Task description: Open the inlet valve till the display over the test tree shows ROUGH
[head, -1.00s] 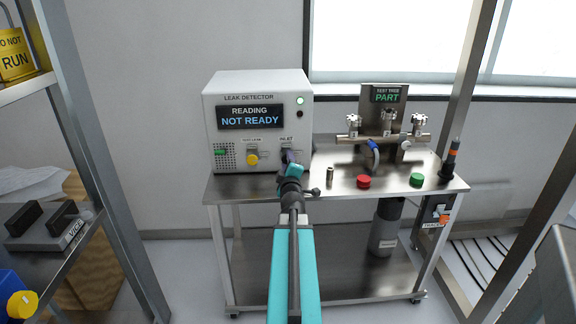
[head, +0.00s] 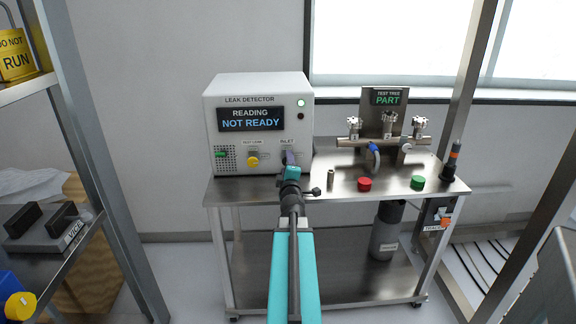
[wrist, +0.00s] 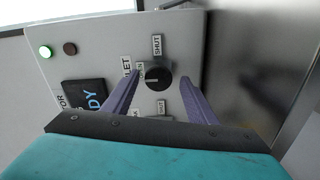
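The inlet valve is a round black knob (wrist: 158,76) on the leak detector's front panel, with a light mark on its face. My gripper (wrist: 160,84) is open, with one purple finger on each side of the knob and gaps visible; contact depth is unclear. In the head view my gripper (head: 289,160) covers the knob. The display over the test tree (head: 388,97) shows PART in green. The detector display (head: 251,118) reads NOT READY.
A yellow test-leak knob (head: 253,162) is left of my gripper. A small metal cylinder (head: 331,180), a red button (head: 365,184) and a green button (head: 417,183) are on the cart top (head: 290,190). A shelf post (head: 95,165) rises at left.

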